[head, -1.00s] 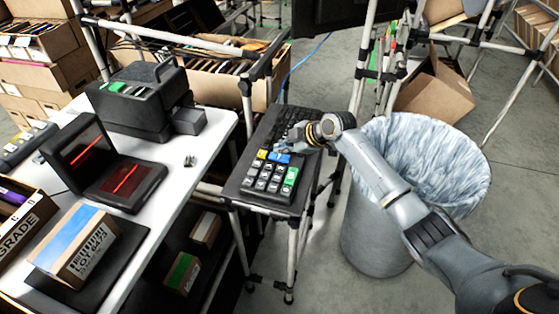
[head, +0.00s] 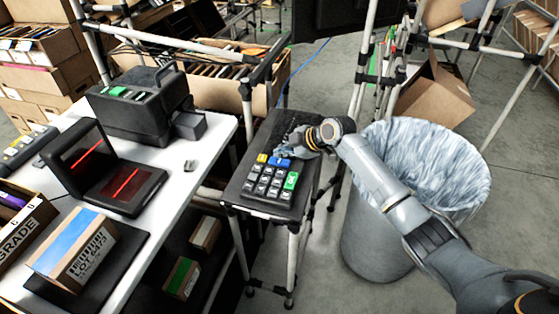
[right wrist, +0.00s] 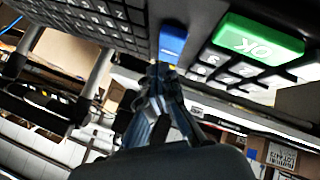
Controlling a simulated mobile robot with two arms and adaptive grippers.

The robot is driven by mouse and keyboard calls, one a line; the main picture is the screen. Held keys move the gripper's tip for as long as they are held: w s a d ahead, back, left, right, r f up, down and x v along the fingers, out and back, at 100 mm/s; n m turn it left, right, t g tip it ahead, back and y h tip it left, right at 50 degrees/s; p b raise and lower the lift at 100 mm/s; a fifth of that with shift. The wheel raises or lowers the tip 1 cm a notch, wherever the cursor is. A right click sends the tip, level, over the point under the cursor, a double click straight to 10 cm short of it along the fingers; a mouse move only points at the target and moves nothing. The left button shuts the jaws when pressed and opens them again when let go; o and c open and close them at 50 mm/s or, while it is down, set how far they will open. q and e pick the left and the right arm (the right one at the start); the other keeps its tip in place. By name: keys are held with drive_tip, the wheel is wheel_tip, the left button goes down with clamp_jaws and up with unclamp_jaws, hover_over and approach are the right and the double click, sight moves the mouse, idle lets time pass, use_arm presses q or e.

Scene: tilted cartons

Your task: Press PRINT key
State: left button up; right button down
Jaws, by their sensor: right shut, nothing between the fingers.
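The green key (right wrist: 258,40) there reads OK. My left gripper is not in view.
A black keyboard (head: 290,122) lies behind the keypad. A bin with a pale liner (head: 425,155) stands right of the stand, below my right arm. A white table (head: 192,150) at left carries a black machine (head: 135,108), a red-lit scanner (head: 125,182) and a carton (head: 78,245).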

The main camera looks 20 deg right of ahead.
sight(282, 162)
drive_tip(key=shift+f, duration=0.1)
idle(0.3)
drive_tip(key=shift+f, duration=0.3)
drive_tip(key=shift+f+b, duration=0.45)
drive_tip(key=shift+b, duration=0.1)
idle(0.7)
drive_tip(key=shift+r, duration=0.15)
drive_tip(key=shift+r+p, duration=0.65)
drive_tip(key=shift+r, duration=0.1)
wheel_tip(282, 162, up, 5)
drive_tip(key=p, duration=0.4)
